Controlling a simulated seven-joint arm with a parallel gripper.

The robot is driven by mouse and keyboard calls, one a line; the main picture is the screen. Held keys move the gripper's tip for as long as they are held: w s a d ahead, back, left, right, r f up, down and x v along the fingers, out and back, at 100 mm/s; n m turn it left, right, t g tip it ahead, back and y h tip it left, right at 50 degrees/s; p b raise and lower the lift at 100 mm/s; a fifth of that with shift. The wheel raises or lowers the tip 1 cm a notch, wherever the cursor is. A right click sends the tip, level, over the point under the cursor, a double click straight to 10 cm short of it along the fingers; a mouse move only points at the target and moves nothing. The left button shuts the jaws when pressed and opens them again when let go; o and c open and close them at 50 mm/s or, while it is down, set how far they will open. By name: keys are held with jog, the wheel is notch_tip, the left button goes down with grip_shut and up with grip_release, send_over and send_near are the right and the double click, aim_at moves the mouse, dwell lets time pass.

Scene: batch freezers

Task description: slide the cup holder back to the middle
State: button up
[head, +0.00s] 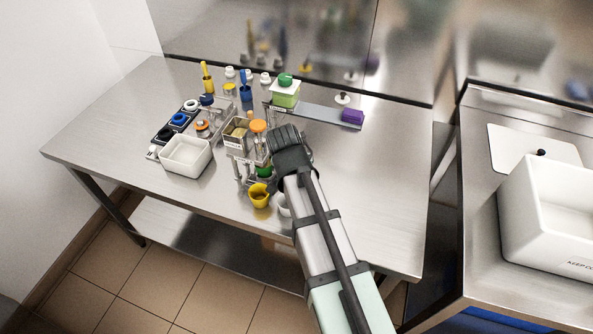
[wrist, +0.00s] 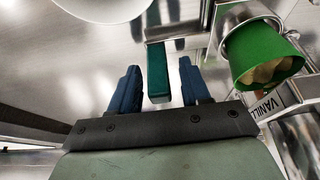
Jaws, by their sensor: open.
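In the wrist view, a narrow dark green bar (wrist: 158,75), apparently a grip on the metal cup holder, lies between the two dark blue fingers of my gripper (wrist: 160,66). The fingers are open, with a gap on each side of the bar. In the head view, a yellow cup (head: 259,196) and a green cup (head: 264,171) show left of my arm. A white cup (head: 284,205) is partly hidden by it. The arm hides my fingertips and most of the holder there.
A white tub (head: 186,155) and a black rack (head: 174,127) stand to the left on the steel table (head: 385,170). A metal bin (head: 239,135), bottles and a green-lidded container (head: 286,92) stand behind. The table's right side is clear.

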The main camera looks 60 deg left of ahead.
jog(key=shift+f, duration=0.15)
grip_shut()
dwell(0.4)
